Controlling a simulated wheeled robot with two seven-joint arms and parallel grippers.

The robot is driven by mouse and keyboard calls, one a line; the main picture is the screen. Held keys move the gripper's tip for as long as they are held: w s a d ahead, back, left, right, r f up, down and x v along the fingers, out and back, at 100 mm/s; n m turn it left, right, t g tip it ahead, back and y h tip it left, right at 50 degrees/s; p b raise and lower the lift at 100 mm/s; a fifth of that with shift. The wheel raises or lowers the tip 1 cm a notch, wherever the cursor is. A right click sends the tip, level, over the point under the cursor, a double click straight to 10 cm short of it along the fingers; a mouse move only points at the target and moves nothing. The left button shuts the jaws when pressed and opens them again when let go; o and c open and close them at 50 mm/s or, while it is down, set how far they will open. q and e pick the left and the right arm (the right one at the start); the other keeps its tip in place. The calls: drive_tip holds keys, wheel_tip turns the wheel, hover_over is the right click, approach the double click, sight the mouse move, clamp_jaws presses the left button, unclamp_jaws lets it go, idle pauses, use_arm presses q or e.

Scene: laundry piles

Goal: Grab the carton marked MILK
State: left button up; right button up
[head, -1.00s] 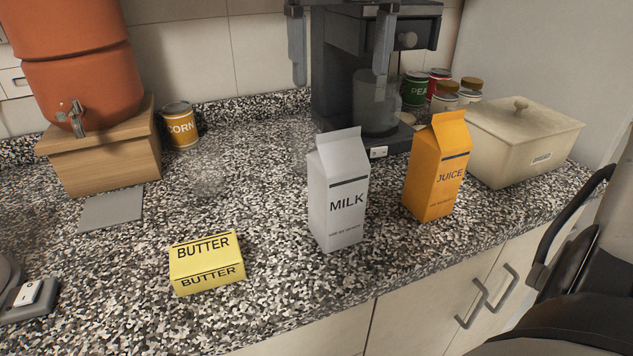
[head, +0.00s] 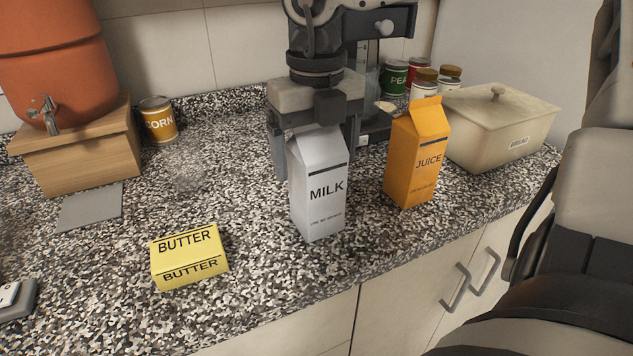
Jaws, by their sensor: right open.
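The white carton marked MILK (head: 318,195) stands upright on the speckled counter. My right gripper (head: 317,158) points down from above at the carton's top, its jaws open. One finger shows just left of the carton and the other by its upper right edge. The carton hides part of the gripper, and I cannot tell whether the fingers are around it or just behind it. My left gripper is not in view.
An orange JUICE carton (head: 415,155) stands close on the right. A yellow BUTTER block (head: 189,257) lies front left. A cream bread box (head: 500,128), cans and a dark machine (head: 372,70) stand behind. The counter (head: 245,205) between butter and milk is clear.

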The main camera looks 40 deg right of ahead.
drive_tip(key=shift+f, duration=0.1)
drive_tip(key=c, duration=1.7)
clamp_jaws()
